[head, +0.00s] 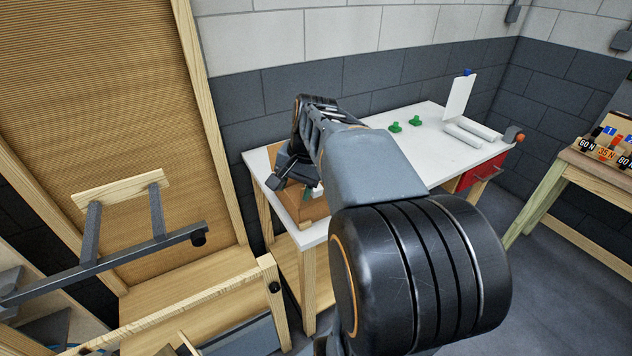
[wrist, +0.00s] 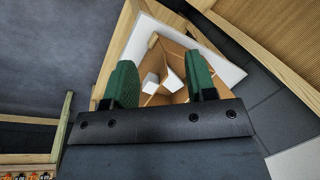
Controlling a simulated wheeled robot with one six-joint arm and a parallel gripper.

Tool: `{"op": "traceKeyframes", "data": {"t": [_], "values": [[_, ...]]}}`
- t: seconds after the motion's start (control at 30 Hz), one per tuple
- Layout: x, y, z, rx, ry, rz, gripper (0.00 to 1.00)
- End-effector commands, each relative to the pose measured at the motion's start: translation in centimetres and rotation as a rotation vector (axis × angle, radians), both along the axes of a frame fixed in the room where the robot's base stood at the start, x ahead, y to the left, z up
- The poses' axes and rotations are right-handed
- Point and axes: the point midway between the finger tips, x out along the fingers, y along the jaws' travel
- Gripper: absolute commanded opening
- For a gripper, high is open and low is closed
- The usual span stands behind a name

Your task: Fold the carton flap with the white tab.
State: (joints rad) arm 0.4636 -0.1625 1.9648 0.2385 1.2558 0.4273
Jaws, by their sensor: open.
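The open brown carton (head: 313,208) stands on the near left end of the white-topped table (head: 440,157), partly hidden behind my arm. In the wrist view the carton (wrist: 183,49) lies beyond and between my fingers, with its flaps standing at different angles. Two white patches show there, one near the left finger (wrist: 150,82) and one in the middle (wrist: 173,78); I cannot tell which is the tab. My gripper (wrist: 160,70) is open, its two green-padded fingers apart with nothing clearly held. In the head view my gripper (head: 288,175) is at the carton, its contact hidden.
A wood-framed corrugated panel (head: 95,90) stands at left. A bench with labelled blocks (head: 607,150) is at right.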

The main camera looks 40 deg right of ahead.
Motion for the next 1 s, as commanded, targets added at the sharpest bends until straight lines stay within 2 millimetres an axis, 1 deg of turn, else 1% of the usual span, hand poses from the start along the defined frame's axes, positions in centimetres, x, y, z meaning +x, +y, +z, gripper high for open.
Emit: {"op": "traceKeyframes", "data": {"t": [0.03,0.1,0.2,0.3,0.4,0.47,0.57,0.8,1.0], "values": [[0.8,-2.7,1.0,0.056,0.024,-0.126,0.51],[1.4,-5.8,2.0,0.135,0.053,-0.281,0.51],[1.7,-9.6,3.0,0.228,0.085,-0.455,0.51],[1.5,-12.3,3.6,0.293,0.104,-0.572,0.51],[1.4,-13.7,3.6,0.331,0.115,-0.635,0.51],[1.5,-14.0,3.2,0.343,0.119,-0.653,0.51],[1.7,-13.7,2.0,0.348,0.123,-0.662,0.51],[2.8,-11.9,-2.2,0.346,0.122,-0.658,0.51],[3.7,-10.7,-5.3,0.345,0.121,-0.658,0.51]]}}
